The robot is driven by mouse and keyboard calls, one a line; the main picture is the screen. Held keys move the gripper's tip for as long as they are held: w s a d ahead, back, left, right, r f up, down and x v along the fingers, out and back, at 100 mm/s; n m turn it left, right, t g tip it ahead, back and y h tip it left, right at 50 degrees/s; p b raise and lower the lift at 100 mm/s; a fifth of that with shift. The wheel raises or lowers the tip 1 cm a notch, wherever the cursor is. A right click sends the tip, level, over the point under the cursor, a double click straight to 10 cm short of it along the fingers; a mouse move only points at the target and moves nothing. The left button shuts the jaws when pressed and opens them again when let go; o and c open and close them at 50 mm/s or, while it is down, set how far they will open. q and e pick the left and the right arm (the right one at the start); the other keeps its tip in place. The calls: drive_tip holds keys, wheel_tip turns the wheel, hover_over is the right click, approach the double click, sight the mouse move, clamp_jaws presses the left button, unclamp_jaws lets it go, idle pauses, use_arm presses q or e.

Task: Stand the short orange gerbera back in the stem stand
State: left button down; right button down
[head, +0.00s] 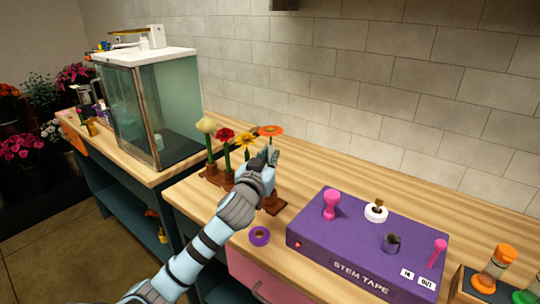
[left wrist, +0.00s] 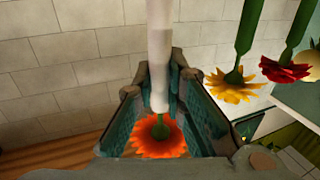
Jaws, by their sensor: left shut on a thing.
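The orange gerbera (head: 271,130) shows its flower head just above my left gripper (head: 269,157) in the head view. The left gripper is shut on its stem. In the left wrist view, its orange bloom (left wrist: 160,140) hangs at the bottom of the picture, with a short green part and a thick white stem length between my left gripper's fingers (left wrist: 160,95). The brown stem stand (head: 272,207) is on the table below and around the gripper. My arm hides part of the stand, and I cannot tell whether the gerbera's lower end is in it. My right gripper is out of view.
Cream (head: 206,126), red (head: 225,134) and yellow (head: 244,139) flowers stand upright left of the gripper. A purple stem tape box (head: 350,262) and a purple tape ring (head: 260,237) are to the right and front. A glass tank (head: 165,110) stands left. Table behind the box is clear.

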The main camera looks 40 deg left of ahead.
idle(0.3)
use_arm(q)
drive_tip(key=shift+f, duration=0.15)
drive_tip(key=shift+f+b, duration=0.4)
drive_tip(key=shift+f, duration=0.25)
idle(0.3)
drive_tip(key=shift+f, duration=0.35)
drive_tip(key=shift+f, duration=0.1)
drive_tip(key=shift+f+b, duration=0.4)
drive_tip(key=shift+f, duration=0.15)
